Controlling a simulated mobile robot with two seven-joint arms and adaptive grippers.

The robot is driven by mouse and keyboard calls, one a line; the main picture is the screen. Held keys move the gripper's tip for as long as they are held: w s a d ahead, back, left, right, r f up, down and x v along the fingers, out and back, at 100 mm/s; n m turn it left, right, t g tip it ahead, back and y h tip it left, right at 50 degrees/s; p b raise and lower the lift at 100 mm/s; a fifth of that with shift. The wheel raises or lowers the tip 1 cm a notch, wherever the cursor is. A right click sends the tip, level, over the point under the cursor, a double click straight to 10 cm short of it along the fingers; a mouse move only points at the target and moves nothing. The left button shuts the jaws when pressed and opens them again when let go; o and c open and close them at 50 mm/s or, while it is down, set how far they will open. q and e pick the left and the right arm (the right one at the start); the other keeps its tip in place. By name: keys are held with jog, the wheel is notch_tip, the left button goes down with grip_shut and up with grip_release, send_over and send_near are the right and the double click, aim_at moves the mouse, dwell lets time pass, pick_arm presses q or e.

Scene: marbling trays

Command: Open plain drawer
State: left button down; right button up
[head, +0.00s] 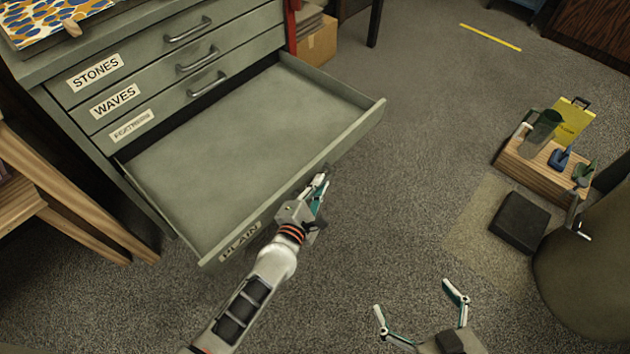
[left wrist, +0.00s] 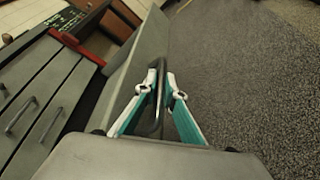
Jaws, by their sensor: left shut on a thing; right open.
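The plain drawer (head: 240,150) is the lowest drawer in view of the grey-green cabinet, and its front carries the label PLAIN. It stands pulled far out and its inside is empty. My left gripper (head: 318,188) is at the outer side of the drawer front. In the left wrist view its fingers (left wrist: 162,95) are shut around the dark drawer handle (left wrist: 158,100). My right gripper (head: 422,312) is open and empty over the carpet, apart from the drawer.
Shut drawers labelled STONES (head: 96,72) and WAVES (head: 116,101), and another, sit above. A wooden stand (head: 60,205) is at the left. A wooden caddy (head: 540,165), a black box (head: 520,221) and a large rounded grey object (head: 590,270) are at the right. The carpet between is clear.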

pick_arm(q)
jog(key=c, duration=2.4)
grip_release()
